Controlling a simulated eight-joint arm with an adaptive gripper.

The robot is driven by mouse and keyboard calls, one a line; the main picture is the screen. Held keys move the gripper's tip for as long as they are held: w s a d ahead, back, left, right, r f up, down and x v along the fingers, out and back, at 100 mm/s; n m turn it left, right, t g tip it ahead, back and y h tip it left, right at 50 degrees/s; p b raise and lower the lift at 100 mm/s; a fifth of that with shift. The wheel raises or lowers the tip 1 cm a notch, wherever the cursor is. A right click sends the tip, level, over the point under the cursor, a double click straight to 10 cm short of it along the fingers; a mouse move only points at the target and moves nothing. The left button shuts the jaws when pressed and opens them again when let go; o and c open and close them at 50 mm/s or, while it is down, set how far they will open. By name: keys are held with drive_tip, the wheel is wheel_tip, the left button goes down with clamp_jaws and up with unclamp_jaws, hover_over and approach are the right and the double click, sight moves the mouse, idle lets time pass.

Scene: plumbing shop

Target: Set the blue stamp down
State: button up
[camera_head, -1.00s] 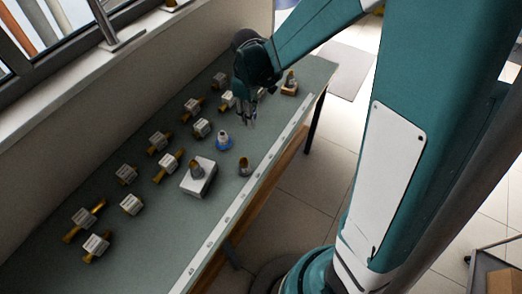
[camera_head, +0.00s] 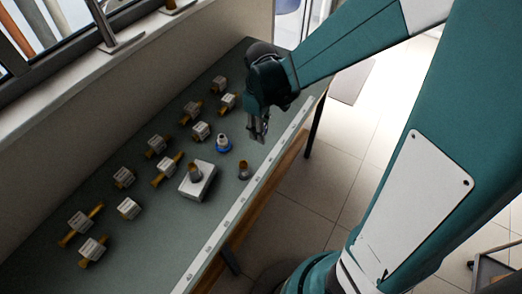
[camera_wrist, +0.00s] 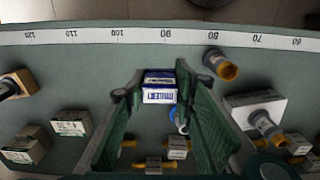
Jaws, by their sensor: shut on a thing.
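My gripper (camera_head: 259,130) hangs over the right part of the bench, near its front edge. In the wrist view my gripper (camera_wrist: 154,88) is shut on a small blue and white block with printed marks, the blue stamp (camera_wrist: 159,86). The stamp sits between the fingertips. In the head view I cannot make it out. I cannot tell whether its underside touches the bench.
A fitting with a blue ring (camera_head: 223,142) stands left of my gripper. A white block with a fitting (camera_head: 197,181) and a small fitting (camera_head: 244,170) are nearer. Several tagged brass valves (camera_head: 162,170) lie leftward. A ruler strip (camera_head: 232,207) lines the front edge.

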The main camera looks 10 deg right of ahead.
hover_over(261, 152)
drive_tip(key=shift+w+f+b, duration=0.1)
drive_tip(key=shift+f+b, duration=0.2)
drive_tip(key=shift+f, duration=2.6)
drive_tip(key=shift+f+b, duration=0.3)
drive_tip(key=shift+f, duration=1.75)
drive_tip(key=shift+f, duration=0.15)
drive_tip(key=o, duration=0.9)
drive_tip(key=shift+r+p, duration=0.75)
drive_tip(key=shift+r, duration=5.4)
